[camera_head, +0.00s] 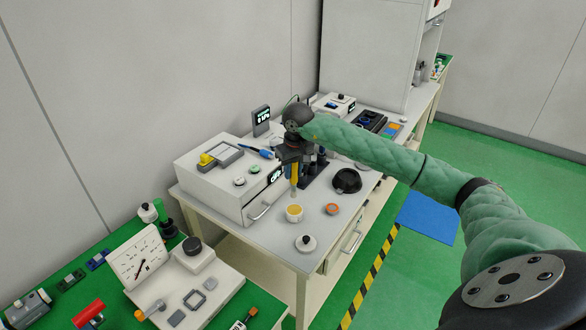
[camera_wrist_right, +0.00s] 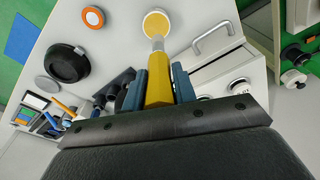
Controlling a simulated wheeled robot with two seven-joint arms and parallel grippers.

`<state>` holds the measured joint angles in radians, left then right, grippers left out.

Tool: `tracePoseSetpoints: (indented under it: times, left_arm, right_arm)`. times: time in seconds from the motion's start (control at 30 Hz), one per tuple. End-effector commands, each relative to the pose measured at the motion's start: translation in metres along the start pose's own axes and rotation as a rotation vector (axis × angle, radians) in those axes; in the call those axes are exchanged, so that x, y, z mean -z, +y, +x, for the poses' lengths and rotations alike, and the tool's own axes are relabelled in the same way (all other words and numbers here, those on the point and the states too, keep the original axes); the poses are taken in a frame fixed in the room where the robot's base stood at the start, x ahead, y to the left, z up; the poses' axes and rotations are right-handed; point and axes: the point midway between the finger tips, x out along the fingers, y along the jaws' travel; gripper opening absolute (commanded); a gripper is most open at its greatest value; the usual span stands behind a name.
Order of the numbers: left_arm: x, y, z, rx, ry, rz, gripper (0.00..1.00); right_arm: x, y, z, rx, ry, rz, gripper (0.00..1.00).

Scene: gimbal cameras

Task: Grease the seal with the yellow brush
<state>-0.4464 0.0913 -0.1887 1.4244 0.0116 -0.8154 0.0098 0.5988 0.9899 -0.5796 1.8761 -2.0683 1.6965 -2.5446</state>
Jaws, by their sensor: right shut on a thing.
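The yellow brush (camera_head: 294,174) is held bristles down in my right gripper (camera_head: 292,160). In the right wrist view the yellow brush handle (camera_wrist_right: 158,89) sits between the two blue-grey fingers of the right gripper (camera_wrist_right: 157,82). Its pale tip points at a small white pot with yellow contents (camera_head: 294,212), also in the right wrist view (camera_wrist_right: 157,23). The tip is at or just above the pot's mouth; I cannot tell whether it touches. An orange ring, seemingly the seal (camera_head: 332,209), lies on the table right of the pot and shows in the wrist view (camera_wrist_right: 93,9). My left gripper is out of view.
A round lid with a black knob (camera_head: 306,243) lies near the table's front. A black round bowl-like object (camera_head: 346,181) is behind the ring. A white drawer box (camera_head: 221,190) stands left of the pot. A green bench (camera_head: 70,277) is front left.

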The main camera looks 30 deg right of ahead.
Motion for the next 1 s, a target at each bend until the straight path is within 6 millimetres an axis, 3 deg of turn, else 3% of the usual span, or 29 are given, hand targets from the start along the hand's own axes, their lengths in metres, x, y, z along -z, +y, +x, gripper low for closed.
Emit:
tracePoseSetpoints:
  times: [0.2, 0.5, 0.73, 1.0]
  left_arm:
    - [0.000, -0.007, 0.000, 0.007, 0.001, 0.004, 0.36]
    - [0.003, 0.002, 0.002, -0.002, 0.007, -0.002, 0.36]
    - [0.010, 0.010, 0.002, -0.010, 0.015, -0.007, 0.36]
    - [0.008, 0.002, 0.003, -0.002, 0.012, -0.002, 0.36]
  right_arm:
    - [-0.003, 0.000, 0.020, 0.000, -0.003, 0.001, 0.05]
    - [-0.006, 0.000, 0.044, 0.000, -0.002, 0.001, 0.05]
    - [-0.007, 0.000, 0.053, 0.000, -0.001, 0.001, 0.05]
    - [-0.007, 0.000, 0.054, -0.001, -0.001, 0.001, 0.05]
